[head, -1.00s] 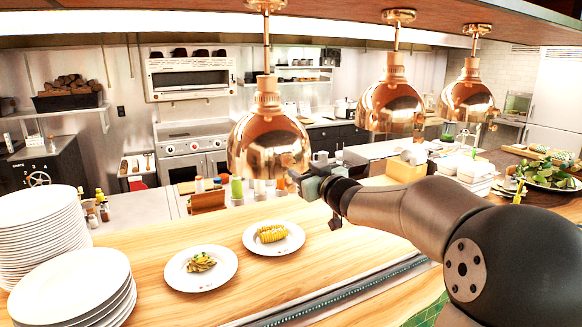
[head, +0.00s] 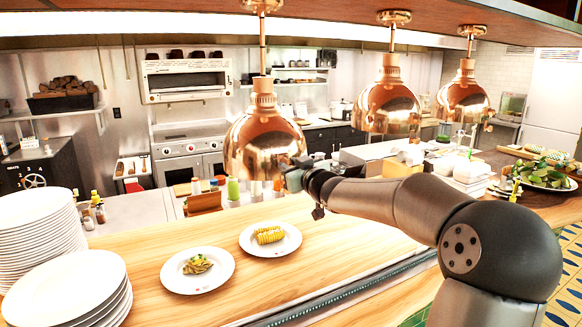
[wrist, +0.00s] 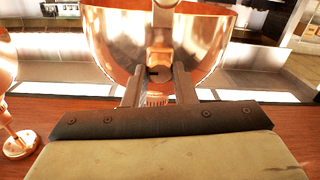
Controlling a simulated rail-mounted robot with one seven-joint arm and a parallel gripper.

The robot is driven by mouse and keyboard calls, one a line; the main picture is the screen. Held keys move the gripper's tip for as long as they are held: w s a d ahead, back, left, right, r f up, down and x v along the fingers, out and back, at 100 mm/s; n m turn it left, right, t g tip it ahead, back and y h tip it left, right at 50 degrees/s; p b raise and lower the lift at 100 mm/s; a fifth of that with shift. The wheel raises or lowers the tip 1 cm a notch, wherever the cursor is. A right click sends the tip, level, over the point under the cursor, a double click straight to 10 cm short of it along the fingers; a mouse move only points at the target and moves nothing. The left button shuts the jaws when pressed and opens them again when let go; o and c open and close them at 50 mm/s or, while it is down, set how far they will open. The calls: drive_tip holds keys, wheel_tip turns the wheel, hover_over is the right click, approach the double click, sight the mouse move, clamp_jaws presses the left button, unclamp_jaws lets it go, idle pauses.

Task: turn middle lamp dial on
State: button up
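Three copper heat lamps hang in a row; the middle lamp (head: 388,108) is behind and to the right of the near left lamp (head: 262,140). My gripper (head: 288,178) shows small at the left lamp's lower right edge in the head view. In the wrist view a copper lamp shade (wrist: 110,40) is ahead, apparently upside down. The two fingers of my gripper (wrist: 158,80) stand apart in front of it, with no object clearly held between them. A ribbed copper collar (wrist: 156,99) shows between the fingers. I cannot tell for certain which part is the dial.
The right lamp (head: 464,100) hangs farther along. Below is a wooden counter (head: 340,245) with two plates of food (head: 198,271) and (head: 270,239) and plate stacks (head: 70,290) at left. A copper mount (wrist: 18,145) shows at the wrist view's left.

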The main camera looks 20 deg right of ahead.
drive_tip(key=shift+a+n, duration=0.1)
drive_tip(key=shift+n, duration=0.3)
drive_tip(key=shift+f+n+b, duration=0.1)
drive_tip(key=shift+n+b, duration=4.2)
drive_tip(key=shift+n, duration=4)
drive_tip(key=o, duration=1)
